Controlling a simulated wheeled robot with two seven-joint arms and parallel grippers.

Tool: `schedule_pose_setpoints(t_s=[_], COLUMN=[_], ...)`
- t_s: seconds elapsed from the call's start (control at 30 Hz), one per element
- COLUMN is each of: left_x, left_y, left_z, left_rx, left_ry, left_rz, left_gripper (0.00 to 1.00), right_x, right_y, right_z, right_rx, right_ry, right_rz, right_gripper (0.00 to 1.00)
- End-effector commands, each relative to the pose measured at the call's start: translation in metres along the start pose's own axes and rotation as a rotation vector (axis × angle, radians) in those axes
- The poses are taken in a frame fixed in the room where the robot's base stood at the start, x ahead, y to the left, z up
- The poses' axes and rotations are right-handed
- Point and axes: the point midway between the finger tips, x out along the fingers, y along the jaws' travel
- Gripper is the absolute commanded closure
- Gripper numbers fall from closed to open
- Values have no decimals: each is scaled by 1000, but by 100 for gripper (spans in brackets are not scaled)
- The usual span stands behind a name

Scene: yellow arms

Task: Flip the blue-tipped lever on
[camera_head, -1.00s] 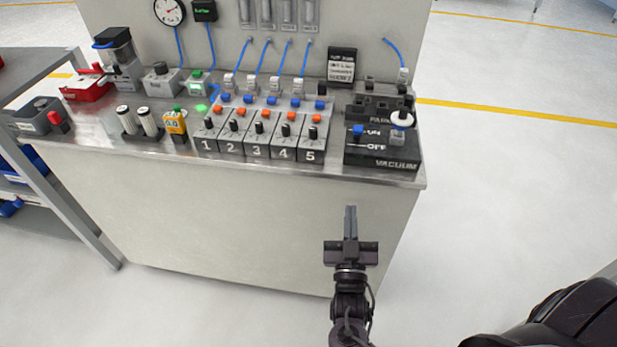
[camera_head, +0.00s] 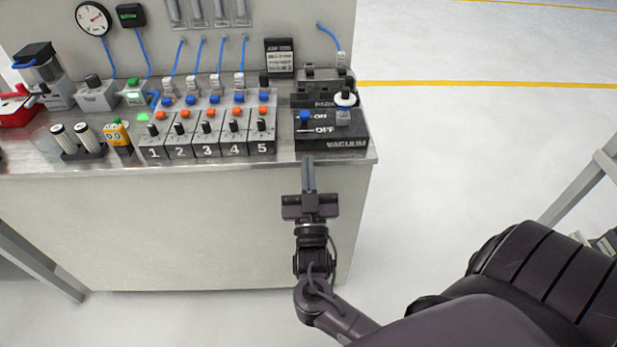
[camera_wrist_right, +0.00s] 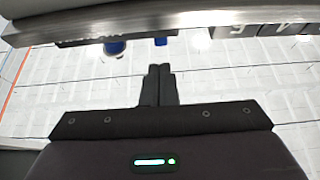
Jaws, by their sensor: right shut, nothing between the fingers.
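The black vacuum box (camera_head: 345,143), marked ON, OFF and VACUUM, sits at the right end of the bench top. A blue-tipped lever (camera_head: 306,116) stands at its left side, beside the ON label; its exact tilt is too small to tell. My right gripper (camera_head: 308,160) is shut and empty, its fingers pointing at the bench just in front of the box, with the lever beyond the tips. The shut fingers (camera_wrist_right: 160,70) also show in the right wrist view, below the bench edge, with blurred blue tips beyond. My left gripper is out of view.
Several numbered valve blocks (camera_head: 208,150) with blue and orange knobs stand left of the box. A white round knob (camera_head: 345,99) is at the box's back right. The bench front edge (camera_head: 220,163) lies close to my fingers. Open floor is to the right.

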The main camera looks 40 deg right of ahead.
Motion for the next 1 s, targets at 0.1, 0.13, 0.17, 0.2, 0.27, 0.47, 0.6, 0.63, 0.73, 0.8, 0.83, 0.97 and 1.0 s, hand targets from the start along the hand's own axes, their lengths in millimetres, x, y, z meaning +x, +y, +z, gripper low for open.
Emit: schedule_pose_setpoints(t_s=[0.1, 0.13, 0.17, 0.2, 0.27, 0.47, 0.6, 0.63, 0.73, 0.8, 0.83, 0.97, 1.0], left_x=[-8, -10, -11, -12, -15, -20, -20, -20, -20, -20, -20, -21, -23], left_y=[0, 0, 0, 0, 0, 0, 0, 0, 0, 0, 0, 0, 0], left_z=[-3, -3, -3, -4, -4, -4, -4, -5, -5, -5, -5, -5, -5], left_rx=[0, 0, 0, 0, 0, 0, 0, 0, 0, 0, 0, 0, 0], left_ry=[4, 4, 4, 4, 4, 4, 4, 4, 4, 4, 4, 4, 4], left_rz=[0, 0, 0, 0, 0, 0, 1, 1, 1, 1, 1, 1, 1], left_gripper=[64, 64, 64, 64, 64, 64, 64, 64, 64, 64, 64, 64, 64], right_x=[29, 36, 42, 49, 59, 80, 85, 85, 85, 85, 85, 85, 86], right_y=[0, 0, 0, 0, -1, 0, 0, 0, 0, 0, 0, 0, 0], right_z=[-3, -3, -3, -3, -3, -1, 0, 0, 0, 0, 0, 0, -1], right_rx=[-1, -1, -1, -1, -1, -1, -1, -1, -1, -1, -1, -1, -1], right_ry=[5, 4, 3, 3, 3, 0, 0, 0, -1, -1, -1, -3, -6], right_rz=[0, 0, -1, -1, -2, -1, -1, -1, -1, -1, -1, -1, -1], right_gripper=[100, 100, 100, 100, 100, 100, 100, 100, 100, 100, 100, 100, 100])
